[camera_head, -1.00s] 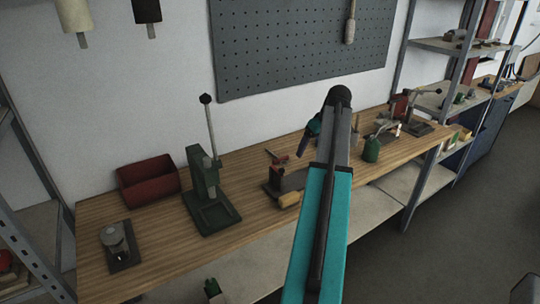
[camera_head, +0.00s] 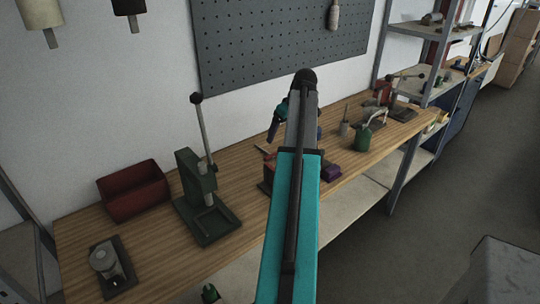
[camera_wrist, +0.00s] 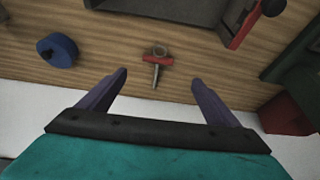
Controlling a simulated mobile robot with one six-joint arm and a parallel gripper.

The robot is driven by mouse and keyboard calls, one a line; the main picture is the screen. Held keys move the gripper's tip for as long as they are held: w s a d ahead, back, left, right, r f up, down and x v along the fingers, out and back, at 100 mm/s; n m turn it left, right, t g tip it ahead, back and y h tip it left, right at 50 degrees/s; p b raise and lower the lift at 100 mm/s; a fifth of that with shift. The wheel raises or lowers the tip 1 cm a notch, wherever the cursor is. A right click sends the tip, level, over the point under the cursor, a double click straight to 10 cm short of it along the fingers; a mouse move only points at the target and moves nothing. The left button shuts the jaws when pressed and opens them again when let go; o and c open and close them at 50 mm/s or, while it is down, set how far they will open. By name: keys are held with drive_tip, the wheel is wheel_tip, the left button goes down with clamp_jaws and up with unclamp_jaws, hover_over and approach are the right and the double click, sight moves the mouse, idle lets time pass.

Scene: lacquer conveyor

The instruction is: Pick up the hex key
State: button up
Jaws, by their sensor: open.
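In the wrist view a small T-shaped tool with a red crossbar and a grey metal shaft (camera_wrist: 156,68) lies on the wooden bench near its edge; it looks like the hex key. My gripper (camera_wrist: 160,82) is open, its two purple fingers spread wide on either side below the tool. Nothing is between the fingers, and they do not touch the tool. In the head view my arm covers the middle of the bench, and I cannot make out the tool or the fingertips there.
A blue round object (camera_wrist: 57,50) lies left of the tool, and a grey tray-like object (camera_wrist: 160,8) is beyond it. On the bench (camera_head: 155,240) stand a red bin (camera_head: 133,192), a green lever press (camera_head: 200,190) and a green can (camera_head: 363,138). A shelf rack is at right.

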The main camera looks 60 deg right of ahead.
drive_tip(key=shift+w+f, duration=0.1)
drive_tip(key=shift+f, duration=0.1)
drive_tip(key=p, duration=0.2)
approach(273, 154)
drive_tip(key=shift+a+x, duration=0.15)
drive_tip(key=shift+x, duration=0.5)
drive_tip(key=shift+a+x, duration=0.15)
drive_tip(key=shift+x, duration=0.55)
drive_tip(key=shift+f, duration=0.15)
drive_tip(key=shift+d+p+x, duration=0.2)
drive_tip(key=shift+p+x, duration=0.6)
drive_tip(key=shift+x, duration=0.3)
drive_tip(key=shift+p+x, duration=0.3)
drive_tip(key=shift+x, duration=1.1)
drive_tip(key=shift+c, duration=0.2)
drive_tip(key=c, duration=1.2)
